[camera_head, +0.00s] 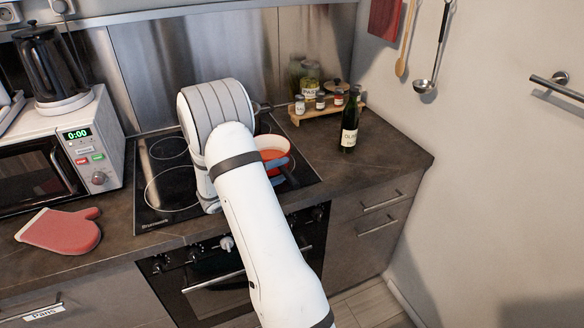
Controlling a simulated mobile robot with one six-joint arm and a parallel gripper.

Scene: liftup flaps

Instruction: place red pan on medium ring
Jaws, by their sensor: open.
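The red pan (272,143), with a pale inside, sits at the right side of the black cooktop (150,215), partly hidden by my arm. My gripper (284,175) shows only in part as dark grey pieces right of my white arm, close to the pan's front side. It is open; whether it touches the pan or its handle I cannot tell. Two ring outlines show on the left of the cooktop: a smaller back ring (168,148) and a larger front ring (172,188). My arm hides the middle of the cooktop, and I cannot tell which ring is the medium one.
A dark bottle (350,128) stands right of the cooktop, before a wooden rack (324,112) with jars. A microwave (75,150) bearing a kettle (48,62) stands at left. A red oven mitt (60,231) lies at front left. The right counter end is clear.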

